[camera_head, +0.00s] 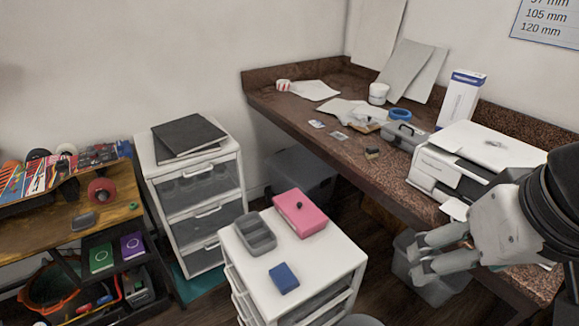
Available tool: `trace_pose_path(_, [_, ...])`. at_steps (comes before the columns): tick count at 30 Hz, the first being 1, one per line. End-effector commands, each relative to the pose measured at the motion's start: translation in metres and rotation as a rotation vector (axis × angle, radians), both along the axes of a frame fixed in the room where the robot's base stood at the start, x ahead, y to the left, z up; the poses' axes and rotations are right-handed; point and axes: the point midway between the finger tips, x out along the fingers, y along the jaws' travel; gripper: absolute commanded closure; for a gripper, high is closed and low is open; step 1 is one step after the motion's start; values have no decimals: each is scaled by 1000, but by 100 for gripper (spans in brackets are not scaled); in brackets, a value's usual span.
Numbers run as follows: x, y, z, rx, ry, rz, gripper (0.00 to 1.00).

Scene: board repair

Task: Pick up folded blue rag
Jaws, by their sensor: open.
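The folded blue rag (284,278) is a small dark-blue block lying flat on the white top of the near drawer cabinet (322,266). It lies near the front of that top, apart from the things behind it. My gripper (414,258) is at the right of the view, its fingers pointing left. It is open and empty, to the right of the cabinet and apart from the rag. Nothing hides the rag.
A grey divided tray (255,234) and a pink box (300,213) stand behind the rag on the same top. A brown workbench (335,138) with a printer (470,160) runs along the right. Another drawer unit (212,175) and a wooden bench (40,232) stand left.

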Motion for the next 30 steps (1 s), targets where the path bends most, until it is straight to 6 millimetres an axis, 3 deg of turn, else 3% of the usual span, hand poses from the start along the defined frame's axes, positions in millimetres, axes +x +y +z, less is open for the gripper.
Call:
trace_pose_path(10, [0, 0, 0, 0, 0, 0, 27])
trace_pose_path(14, [5, 1, -3, 8, 4, -7, 2])
trace_pose_path(16, [16, 5, -9, 25, 16, -25, 2])
trace_pose_path(23, [93, 35, -55, 132, 108, -190, 2])
trace_pose_path(30, [177, 87, -127, 190, 209, -429, 2])
